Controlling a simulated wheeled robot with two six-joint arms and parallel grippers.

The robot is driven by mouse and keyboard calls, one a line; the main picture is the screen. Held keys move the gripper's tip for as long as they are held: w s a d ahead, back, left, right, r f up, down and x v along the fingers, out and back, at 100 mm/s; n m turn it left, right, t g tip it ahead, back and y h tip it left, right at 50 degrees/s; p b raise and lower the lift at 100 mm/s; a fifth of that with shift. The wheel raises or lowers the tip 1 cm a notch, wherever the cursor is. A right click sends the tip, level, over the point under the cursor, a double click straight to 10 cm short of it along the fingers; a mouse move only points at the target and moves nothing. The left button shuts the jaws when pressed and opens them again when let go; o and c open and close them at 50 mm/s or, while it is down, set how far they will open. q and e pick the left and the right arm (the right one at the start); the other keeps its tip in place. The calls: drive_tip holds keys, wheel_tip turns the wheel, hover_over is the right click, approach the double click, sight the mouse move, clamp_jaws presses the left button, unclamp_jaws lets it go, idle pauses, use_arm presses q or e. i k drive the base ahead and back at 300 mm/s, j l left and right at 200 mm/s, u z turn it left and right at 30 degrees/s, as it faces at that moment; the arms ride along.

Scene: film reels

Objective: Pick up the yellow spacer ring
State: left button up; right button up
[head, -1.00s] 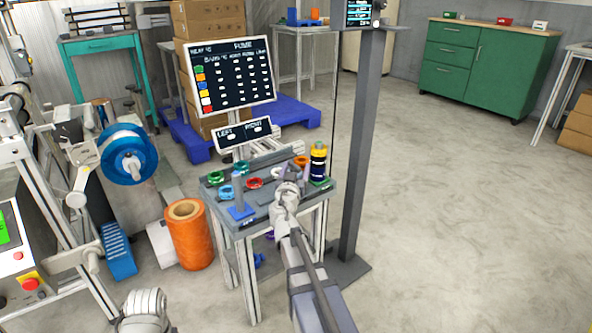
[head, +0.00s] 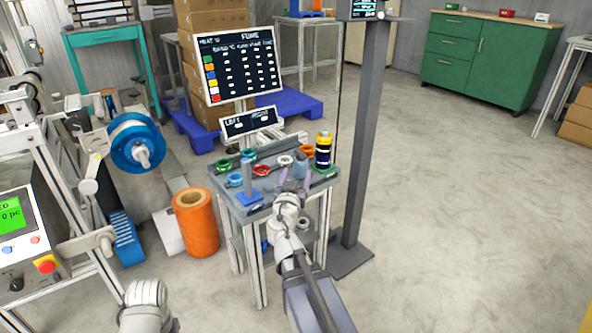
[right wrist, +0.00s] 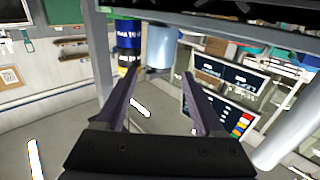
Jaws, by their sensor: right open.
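I cannot pick out a separate yellow spacer ring on the small table (head: 262,203). Yellow shows on a dark banded stack (head: 323,150) at the table's back right, at its top and in a lower band. The stack also shows in the right wrist view (right wrist: 128,40), dark blue with yellow below. My right gripper (head: 292,184) is open and empty at the table's front right, apart from the stack. Its two fingers (right wrist: 160,82) are spread in the right wrist view. My left gripper is not in view.
Green (head: 249,154), blue (head: 235,180), red (head: 261,170), white (head: 286,160) and orange (head: 307,150) rings lie on the table. A blue post (head: 247,178) stands at front left. A grey pole (head: 362,150) rises right of the table. Sign boards (head: 237,68) stand behind.

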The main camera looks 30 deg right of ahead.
sight(324, 138)
drive_tip(key=z, duration=1.3)
